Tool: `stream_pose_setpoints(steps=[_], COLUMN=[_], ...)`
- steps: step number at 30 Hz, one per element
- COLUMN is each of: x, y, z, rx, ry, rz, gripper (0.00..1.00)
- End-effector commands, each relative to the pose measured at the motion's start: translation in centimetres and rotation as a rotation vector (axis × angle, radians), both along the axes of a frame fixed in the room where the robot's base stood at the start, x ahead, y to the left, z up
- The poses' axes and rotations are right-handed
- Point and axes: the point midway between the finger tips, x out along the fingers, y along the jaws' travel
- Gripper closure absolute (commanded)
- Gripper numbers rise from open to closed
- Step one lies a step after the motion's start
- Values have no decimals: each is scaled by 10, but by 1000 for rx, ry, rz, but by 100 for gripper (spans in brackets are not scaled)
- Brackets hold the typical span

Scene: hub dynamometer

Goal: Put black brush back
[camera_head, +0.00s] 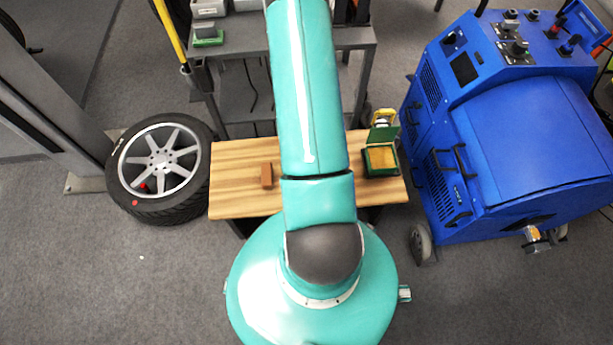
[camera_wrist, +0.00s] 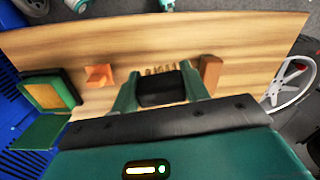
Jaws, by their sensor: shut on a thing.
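My gripper (camera_wrist: 160,90) shows in the wrist view, its two green fingers shut on a black block-like thing that looks like the black brush (camera_wrist: 160,88). It is over the wooden bench top, with a row of small light marks or bristles just beyond it; I cannot tell whether the brush touches the wood. In the head view my arm hides both gripper and brush.
On the wooden bench (camera_head: 235,200) are a brown block (camera_head: 266,175), an orange piece (camera_wrist: 98,76) and an open green box with a yellow pad (camera_head: 380,158).

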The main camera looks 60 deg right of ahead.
Motion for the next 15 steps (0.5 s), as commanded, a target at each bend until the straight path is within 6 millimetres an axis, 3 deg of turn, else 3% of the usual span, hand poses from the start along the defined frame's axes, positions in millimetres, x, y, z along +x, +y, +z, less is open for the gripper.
stream_pose_setpoints(steps=[1, 3, 7, 11, 15], x=[-28, -57, -88, -90, -67], y=[1, 3, 7, 4, -10], z=[-5, -9, -12, -16, -27], rx=[2, -4, -14, -19, -19], ry=[7, 11, 13, 12, 11], rz=[-53, -104, -163, -177, -173], gripper=[73, 73, 73, 73, 73])
